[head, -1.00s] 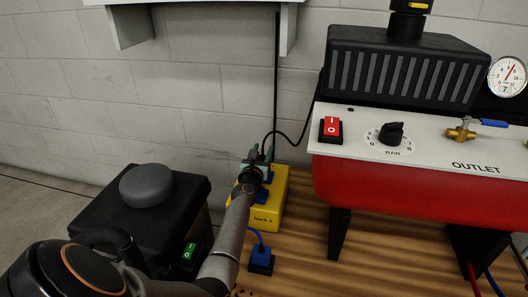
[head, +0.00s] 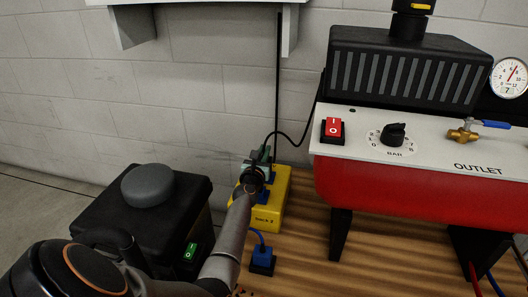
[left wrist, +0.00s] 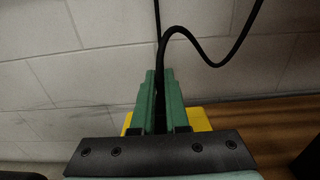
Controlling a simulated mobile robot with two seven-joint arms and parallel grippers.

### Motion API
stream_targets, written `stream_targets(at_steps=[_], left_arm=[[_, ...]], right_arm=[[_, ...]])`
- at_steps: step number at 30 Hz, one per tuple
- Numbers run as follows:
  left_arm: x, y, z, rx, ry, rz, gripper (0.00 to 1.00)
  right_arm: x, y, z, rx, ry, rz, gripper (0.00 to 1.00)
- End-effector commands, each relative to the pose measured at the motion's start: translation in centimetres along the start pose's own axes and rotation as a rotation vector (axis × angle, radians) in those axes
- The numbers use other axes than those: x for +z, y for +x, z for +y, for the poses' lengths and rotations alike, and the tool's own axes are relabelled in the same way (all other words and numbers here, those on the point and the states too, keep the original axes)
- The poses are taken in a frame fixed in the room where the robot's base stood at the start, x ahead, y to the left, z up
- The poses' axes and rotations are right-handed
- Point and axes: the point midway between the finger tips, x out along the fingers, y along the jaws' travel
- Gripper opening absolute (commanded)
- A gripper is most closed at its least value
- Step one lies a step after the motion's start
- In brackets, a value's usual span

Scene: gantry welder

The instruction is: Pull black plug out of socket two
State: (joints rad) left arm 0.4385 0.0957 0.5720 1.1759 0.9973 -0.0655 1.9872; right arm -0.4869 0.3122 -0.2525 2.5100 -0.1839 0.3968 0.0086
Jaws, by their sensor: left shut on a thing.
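A yellow socket box (head: 270,208), with a label that seems to read "bank 2", stands on the wooden bench against the wall. My left gripper (head: 259,157) is at the top of this box, with its green fingers shut on the black plug. In the left wrist view the green fingers (left wrist: 160,85) close around the dark plug, which is mostly hidden between them. The plug's black cable (left wrist: 191,35) rises from the fingers and curves right. The yellow box (left wrist: 197,119) shows behind the fingers. I cannot tell how deep the plug sits. My right gripper is not in view.
A blue plug (head: 262,261) with a blue cord is on the bench in front of the box. A red machine (head: 408,193) with dials stands to the right. A black unit (head: 165,195) with a green switch is to the left. A shelf bracket hangs above.

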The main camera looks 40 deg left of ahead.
Motion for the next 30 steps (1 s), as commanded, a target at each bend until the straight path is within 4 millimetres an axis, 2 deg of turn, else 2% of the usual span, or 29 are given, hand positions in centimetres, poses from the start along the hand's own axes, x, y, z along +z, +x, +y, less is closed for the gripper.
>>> stream_targets(at_steps=[30], left_arm=[[3.0, 0.0, 0.0, 0.000, -0.001, -0.002, 0.00]], right_arm=[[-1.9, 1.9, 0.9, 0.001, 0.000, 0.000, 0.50]])
